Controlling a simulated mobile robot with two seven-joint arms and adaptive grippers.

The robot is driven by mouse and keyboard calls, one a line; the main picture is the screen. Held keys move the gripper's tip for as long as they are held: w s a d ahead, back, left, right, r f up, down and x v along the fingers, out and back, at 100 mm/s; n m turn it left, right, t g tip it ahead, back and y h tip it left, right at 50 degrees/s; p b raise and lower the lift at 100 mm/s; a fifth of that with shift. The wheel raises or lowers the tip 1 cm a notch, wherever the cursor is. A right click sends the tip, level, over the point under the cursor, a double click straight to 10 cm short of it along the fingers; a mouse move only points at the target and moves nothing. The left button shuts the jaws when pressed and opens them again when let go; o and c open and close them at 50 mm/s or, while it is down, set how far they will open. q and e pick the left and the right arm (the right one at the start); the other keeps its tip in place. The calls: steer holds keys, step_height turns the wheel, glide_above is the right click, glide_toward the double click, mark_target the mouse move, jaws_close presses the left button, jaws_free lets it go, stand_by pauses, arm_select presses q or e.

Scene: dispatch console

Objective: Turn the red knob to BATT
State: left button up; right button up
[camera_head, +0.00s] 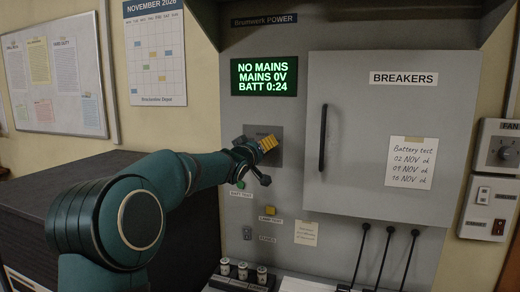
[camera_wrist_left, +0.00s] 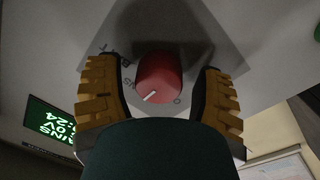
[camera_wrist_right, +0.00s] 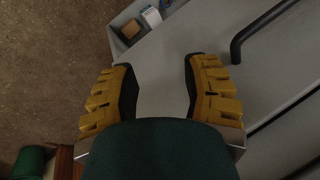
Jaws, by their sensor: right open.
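The red knob (camera_wrist_left: 158,73) shows in the left wrist view on a grey plate, with a white pointer mark toward the lower left of that picture. Upside-down lettering surrounds it: BATT at its upper left, a label ending in NS at its left, and an O at its lower right. My left gripper (camera_wrist_left: 162,84) is open, with one finger on each side of the knob and gaps showing. In the head view my left gripper (camera_head: 265,146) is at the panel and hides the knob. My right gripper (camera_wrist_right: 158,75) is open and empty.
The green display (camera_head: 264,76) reads NO MAINS, MAINS 0V, BATT 0:24. The breaker door (camera_head: 360,120) with its black handle (camera_head: 323,137) is right of the knob. A yellow lamp-test button (camera_head: 271,211) and black levers (camera_head: 384,258) are lower. My right gripper faces a grey surface beside the floor.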

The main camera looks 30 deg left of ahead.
arm_select(q)
steer(key=c, duration=0.9)
steer(key=shift+m, duration=0.4)
steer(key=m, duration=0.4)
steer(key=shift+f+m+b, duration=0.1)
steer(key=shift+m+b, duration=0.2)
steer(key=shift+b, duration=0.1)
steer(key=m+b, duration=0.2)
steer(key=m, duration=0.4)
steer(key=shift+g, duration=0.4)
steer(key=shift+m, duration=0.3)
steer(key=o, duration=1.2)
steer(key=shift+a, duration=0.1)
steer(key=shift+o, duration=0.2)
steer(key=shift+s, duration=0.1)
